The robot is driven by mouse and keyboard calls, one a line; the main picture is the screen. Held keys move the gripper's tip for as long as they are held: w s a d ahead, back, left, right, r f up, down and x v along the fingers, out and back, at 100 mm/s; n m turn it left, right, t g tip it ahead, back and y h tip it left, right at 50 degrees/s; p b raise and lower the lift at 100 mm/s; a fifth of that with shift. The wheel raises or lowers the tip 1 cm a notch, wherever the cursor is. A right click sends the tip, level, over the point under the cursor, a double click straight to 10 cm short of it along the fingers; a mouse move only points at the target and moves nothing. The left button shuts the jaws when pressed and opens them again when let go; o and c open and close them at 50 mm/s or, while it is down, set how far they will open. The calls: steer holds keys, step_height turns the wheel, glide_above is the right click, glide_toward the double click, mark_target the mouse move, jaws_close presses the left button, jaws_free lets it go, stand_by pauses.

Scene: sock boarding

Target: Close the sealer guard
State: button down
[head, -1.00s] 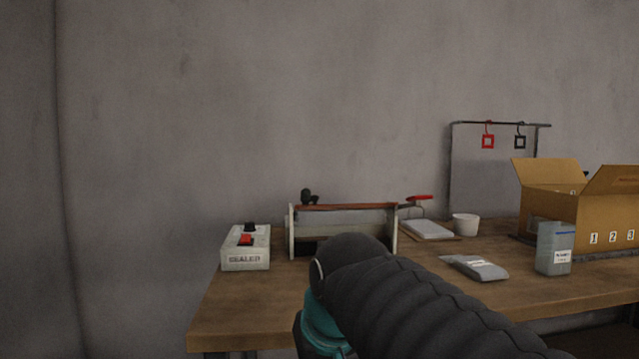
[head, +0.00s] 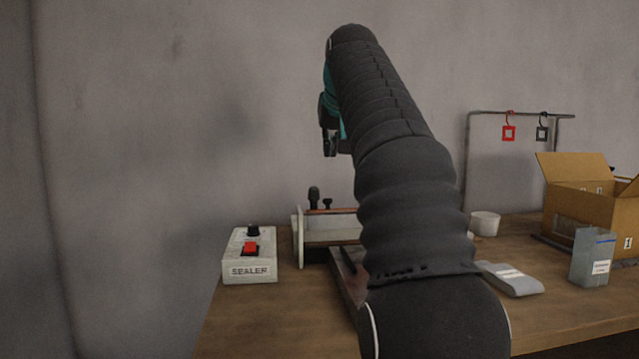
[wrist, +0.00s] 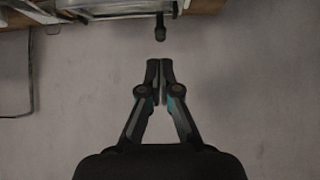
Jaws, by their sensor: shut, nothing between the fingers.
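The sealer (head: 330,232) stands at the back of the table, a pale frame with a reddish strip along its top. A dark upright knob (head: 313,194) rises at its left part; the guard's exact angle is unclear. My arm hides the sealer's right part. My gripper (head: 330,150) hangs above the sealer, apart from it. In the wrist view my gripper's fingertips (wrist: 159,66) are together and empty, just short of a dark knob (wrist: 160,28) on the sealer, with a small gap between.
A sealer control box (head: 249,257) with a red switch sits left of the sealer. A white cup (head: 485,223), a grey packet (head: 512,279), a grey carton (head: 592,258) and an open cardboard box (head: 580,222) stand right. A rack (head: 510,115) with hanging tags stands behind.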

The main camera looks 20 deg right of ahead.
steer(key=x, duration=1)
steer(key=shift+d+f, duration=0.25)
steer(key=shift+d, duration=0.05)
steer(key=shift+s+a+f, duration=0.1)
steer(key=shift+s+f, duration=0.15)
steer(key=shift+s, duration=0.05)
steer(key=shift+s+a+f+b, duration=0.1)
steer(key=shift+s+f+b, duration=0.2)
steer(key=shift+f, duration=0.25)
steer(key=shift+s+f+b, duration=0.2)
steer(key=shift+f+b, duration=0.15)
steer(key=shift+f, duration=0.2)
